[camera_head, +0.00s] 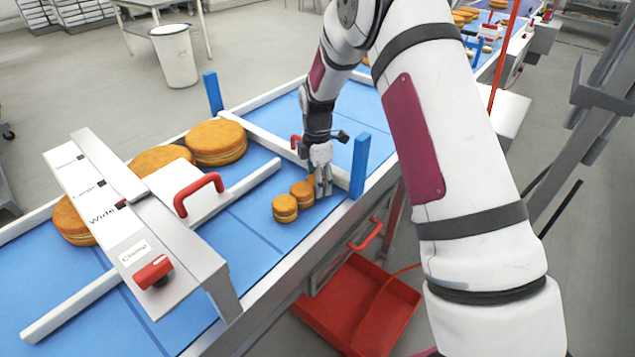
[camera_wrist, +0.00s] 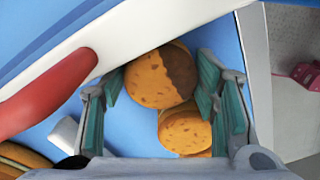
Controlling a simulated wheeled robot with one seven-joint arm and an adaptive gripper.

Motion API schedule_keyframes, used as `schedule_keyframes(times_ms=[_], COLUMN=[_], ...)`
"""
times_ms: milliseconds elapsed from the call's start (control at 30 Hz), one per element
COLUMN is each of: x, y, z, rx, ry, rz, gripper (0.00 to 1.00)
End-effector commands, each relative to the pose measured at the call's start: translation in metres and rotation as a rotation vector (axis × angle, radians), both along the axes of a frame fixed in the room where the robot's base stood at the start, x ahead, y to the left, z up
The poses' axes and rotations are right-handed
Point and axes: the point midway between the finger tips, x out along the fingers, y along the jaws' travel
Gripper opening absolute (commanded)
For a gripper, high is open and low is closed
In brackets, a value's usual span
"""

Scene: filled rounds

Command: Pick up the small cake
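Small round golden-brown filled cakes lie in a short row on the blue belt in the head view. The front small cake (camera_head: 285,208) and the middle one (camera_head: 302,193) show well; a third beside my fingers is mostly hidden. My gripper (camera_head: 322,188) points down at the far end of this row. In the wrist view my gripper (camera_wrist: 158,90) is open, with one small cake (camera_wrist: 150,75) between its fingers, close to both fingertips. A second small cake (camera_wrist: 183,131) lies just below it, beside the right finger. Whether the fingers touch the cake I cannot tell.
A labelled clamp bar (camera_head: 110,215) with red handles spans the belt at left. A blue post (camera_head: 360,165) stands right of my gripper. A red bin (camera_head: 360,305) sits below the belt.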

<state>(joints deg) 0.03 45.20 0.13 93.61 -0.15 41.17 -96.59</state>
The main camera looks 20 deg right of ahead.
Motion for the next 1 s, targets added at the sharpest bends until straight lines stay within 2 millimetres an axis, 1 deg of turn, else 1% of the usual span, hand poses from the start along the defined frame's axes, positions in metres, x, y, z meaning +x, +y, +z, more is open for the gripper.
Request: schedule_keyframes(times_ms=[67, 433, 633, 767, 1000], x=[0.000, 0.000, -0.002, -0.001, -0.001], y=[0.000, 0.000, 0.004, 0.004, 0.003], z=[0.000, 0.001, 0.008, 0.027, 0.073], rx=[0.000, 0.000, 0.001, 0.000, 0.002], ry=[0.000, 0.000, -0.001, -0.003, -0.005], rz=[0.000, 0.000, 0.000, 0.000, 0.000], gripper=[0.38, 0.38, 0.38, 0.38, 0.38])
